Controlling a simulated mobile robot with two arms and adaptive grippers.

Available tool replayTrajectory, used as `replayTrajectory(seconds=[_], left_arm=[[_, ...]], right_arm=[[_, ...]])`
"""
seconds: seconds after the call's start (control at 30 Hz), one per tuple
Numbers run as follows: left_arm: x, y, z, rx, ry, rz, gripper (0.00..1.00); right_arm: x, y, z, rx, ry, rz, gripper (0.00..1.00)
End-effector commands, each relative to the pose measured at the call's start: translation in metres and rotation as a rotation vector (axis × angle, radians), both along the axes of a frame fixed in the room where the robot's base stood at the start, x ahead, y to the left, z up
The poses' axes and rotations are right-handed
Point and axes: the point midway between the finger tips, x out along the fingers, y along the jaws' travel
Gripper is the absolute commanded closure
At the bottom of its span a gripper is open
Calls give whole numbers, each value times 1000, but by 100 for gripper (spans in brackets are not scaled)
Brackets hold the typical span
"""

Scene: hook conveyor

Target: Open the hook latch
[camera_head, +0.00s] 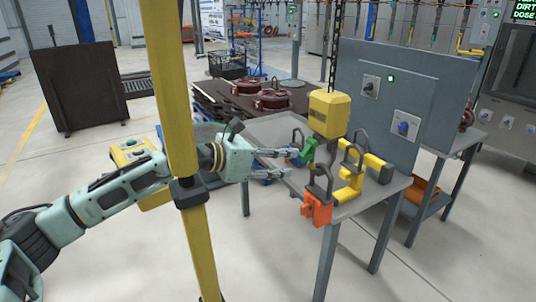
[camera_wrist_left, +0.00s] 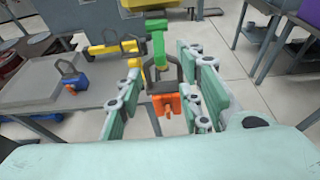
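My left gripper (camera_head: 286,163) is open and empty, its fingers spread at the left edge of a grey table (camera_head: 352,207). I see no contact. Which part is the latch I cannot tell. My right gripper is not in view.
A yellow hoist block (camera_head: 328,113) hangs on a chain over the table. A grey panel (camera_head: 392,105) with knobs stands behind it. A yellow post (camera_head: 172,90) crosses the head view in front of my left arm. Open floor lies at the front.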

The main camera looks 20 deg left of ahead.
Motion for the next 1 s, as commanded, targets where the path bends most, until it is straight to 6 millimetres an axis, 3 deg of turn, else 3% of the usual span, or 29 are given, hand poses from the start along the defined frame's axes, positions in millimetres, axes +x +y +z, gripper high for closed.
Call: replayTrajectory(seconds=[0.2,0.5,1.0], left_arm=[[21,-17,-7,-3,1,-1,66],[44,-35,-17,-3,-2,-1,66],[53,-41,-20,-2,0,-1,66]], right_arm=[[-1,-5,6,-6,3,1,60],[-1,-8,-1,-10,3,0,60],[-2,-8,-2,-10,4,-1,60]])
